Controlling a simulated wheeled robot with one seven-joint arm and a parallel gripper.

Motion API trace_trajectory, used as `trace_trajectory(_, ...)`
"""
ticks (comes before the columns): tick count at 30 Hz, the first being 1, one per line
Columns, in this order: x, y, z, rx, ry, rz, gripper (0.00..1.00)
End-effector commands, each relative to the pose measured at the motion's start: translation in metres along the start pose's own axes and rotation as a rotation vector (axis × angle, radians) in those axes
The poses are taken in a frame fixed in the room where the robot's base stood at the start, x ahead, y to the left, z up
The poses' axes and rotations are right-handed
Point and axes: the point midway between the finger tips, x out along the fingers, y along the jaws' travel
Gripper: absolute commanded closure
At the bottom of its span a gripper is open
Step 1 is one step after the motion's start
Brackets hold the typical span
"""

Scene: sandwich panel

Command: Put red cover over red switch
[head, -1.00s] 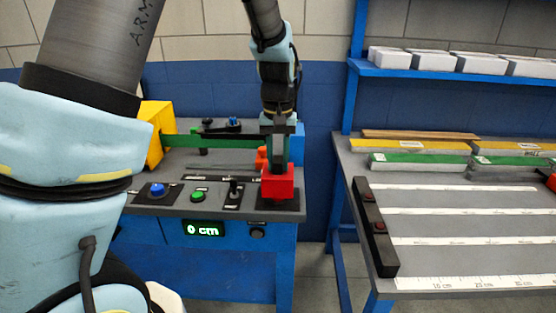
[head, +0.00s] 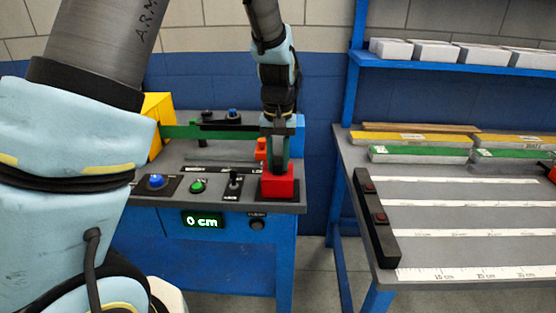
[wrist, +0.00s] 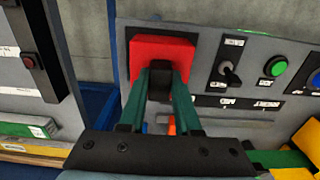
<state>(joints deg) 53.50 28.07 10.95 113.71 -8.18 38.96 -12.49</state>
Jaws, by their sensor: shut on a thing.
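The red cover (head: 278,187) is a red block-like cap at the front right corner of the grey control panel. My gripper (head: 277,165) points down and is shut on the cover's black top part. In the wrist view the green fingers of my gripper (wrist: 160,82) close on that black part, with the red cover (wrist: 178,50) around it. The cover is over the black plate (head: 297,200) at that corner. The red switch does not show; the cover hides the middle of that plate. I cannot tell whether the cover touches the plate.
A black toggle lever (head: 233,181), a green button (head: 197,186) and a blue button (head: 156,181) lie left of the cover. An orange part (head: 260,147) stands behind it. A yellow block (head: 157,118) is at the panel's back left. The measuring table (head: 440,215) is right, across a gap.

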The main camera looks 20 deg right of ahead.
Motion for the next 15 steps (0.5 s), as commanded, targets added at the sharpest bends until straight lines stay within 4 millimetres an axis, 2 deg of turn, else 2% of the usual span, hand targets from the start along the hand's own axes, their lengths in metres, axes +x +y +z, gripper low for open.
trace_trajectory(1, -0.0003, 0.0001, 0.0000, 0.000, 0.000, 0.000, 1.00)
trace_trajectory(2, -0.0003, 0.0001, 0.0000, 0.000, 0.000, 0.000, 0.67)
trace_trajectory(3, -0.0003, 0.0001, 0.0000, 0.000, 0.000, 0.000, 0.63)
trace_trajectory(11, -0.0003, 0.0001, 0.0000, 0.000, 0.000, 0.000, 0.33)
trace_trajectory(15, -0.0003, 0.0001, 0.0001, 0.000, 0.000, 0.000, 0.33)
